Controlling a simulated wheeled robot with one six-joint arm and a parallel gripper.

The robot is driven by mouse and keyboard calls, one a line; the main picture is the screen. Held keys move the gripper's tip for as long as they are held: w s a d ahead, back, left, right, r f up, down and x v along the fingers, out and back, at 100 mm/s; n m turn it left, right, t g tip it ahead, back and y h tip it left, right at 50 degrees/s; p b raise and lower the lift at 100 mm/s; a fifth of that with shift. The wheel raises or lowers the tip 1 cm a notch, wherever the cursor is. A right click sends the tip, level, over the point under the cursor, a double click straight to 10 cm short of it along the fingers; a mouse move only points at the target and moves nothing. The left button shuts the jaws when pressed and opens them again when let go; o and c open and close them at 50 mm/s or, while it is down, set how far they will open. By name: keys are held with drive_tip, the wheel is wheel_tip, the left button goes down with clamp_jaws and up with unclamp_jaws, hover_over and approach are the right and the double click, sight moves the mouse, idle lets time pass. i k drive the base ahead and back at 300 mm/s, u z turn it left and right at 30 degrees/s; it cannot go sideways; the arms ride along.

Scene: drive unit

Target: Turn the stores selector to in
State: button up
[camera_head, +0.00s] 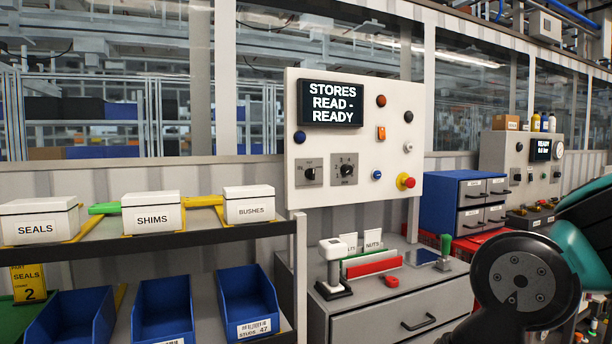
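A white control panel (394,85) stands upright behind the bench, with a black display (331,103) reading "STORES READ - READY". Below the display are two grey selector plates with dark knobs. The left selector (309,173) has small markings too small to read, and I cannot tell which way its knob points. The right selector (344,170) has several positions marked with numbers. No legible label tells which one is the stores selector. My arm (520,282) shows at the lower right, apart from the panel; its gripper is outside the picture.
A red mushroom button (405,181) juts from the panel's lower right. A white-topped lever stand (333,268) and a green-knobbed lever (445,250) stand on the grey cabinet (385,315) below. A shelf with white boxes (152,212) and blue bins (248,300) is at left.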

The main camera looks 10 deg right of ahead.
sight(310, 173)
drive_tip(key=u, duration=0.2)
drive_tip(key=i, duration=1.3)
drive_tip(key=z, duration=0.35)
